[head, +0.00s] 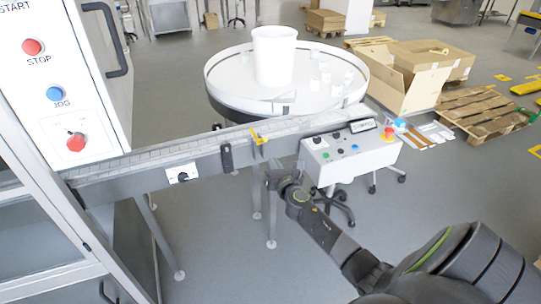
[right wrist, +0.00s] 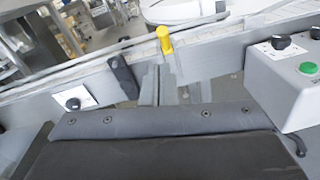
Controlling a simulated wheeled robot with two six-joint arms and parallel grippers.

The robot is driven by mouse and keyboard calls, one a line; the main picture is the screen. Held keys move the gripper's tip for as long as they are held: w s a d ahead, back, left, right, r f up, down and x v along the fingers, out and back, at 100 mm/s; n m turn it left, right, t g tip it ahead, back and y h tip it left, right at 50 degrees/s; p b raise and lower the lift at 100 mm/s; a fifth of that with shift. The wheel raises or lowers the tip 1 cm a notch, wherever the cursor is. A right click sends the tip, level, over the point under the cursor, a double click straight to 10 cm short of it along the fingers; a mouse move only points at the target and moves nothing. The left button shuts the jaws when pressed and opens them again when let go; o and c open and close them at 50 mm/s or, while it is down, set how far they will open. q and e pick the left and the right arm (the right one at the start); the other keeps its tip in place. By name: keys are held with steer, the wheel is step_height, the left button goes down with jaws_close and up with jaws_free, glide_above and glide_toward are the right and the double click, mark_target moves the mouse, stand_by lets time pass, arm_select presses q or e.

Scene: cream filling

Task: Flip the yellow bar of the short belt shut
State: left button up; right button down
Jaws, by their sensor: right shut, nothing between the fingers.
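The short belt (head: 150,157) runs from the cabinet at the left to the round table. Its yellow bar (head: 259,137) sits at the belt's near rail, toward the right end. In the right wrist view the bar's yellow end (right wrist: 164,40) sticks up above the rail; whether it lies across the belt is unclear. My right gripper (head: 274,174) is in front of the belt, below and slightly right of the bar, apart from it in the head view. Its fingers (right wrist: 158,86) are shut and empty, pointing toward the rail under the bar. My left gripper is out of view.
A control box (head: 345,160) with buttons stands close right of my right gripper. A round table (head: 225,85) with a white bucket (head: 273,57) is behind the belt. A black clip (head: 226,158) and a switch plate (head: 182,173) are on the belt's front.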

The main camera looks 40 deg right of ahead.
steer(key=shift+s+a+r, duration=0.2)
steer(key=shift+s+r, duration=0.05)
steer(key=shift+s, duration=0.25)
steer(key=shift+s+a+r, duration=0.2)
steer(key=shift+s+r, duration=0.05)
steer(key=shift+s, duration=0.2)
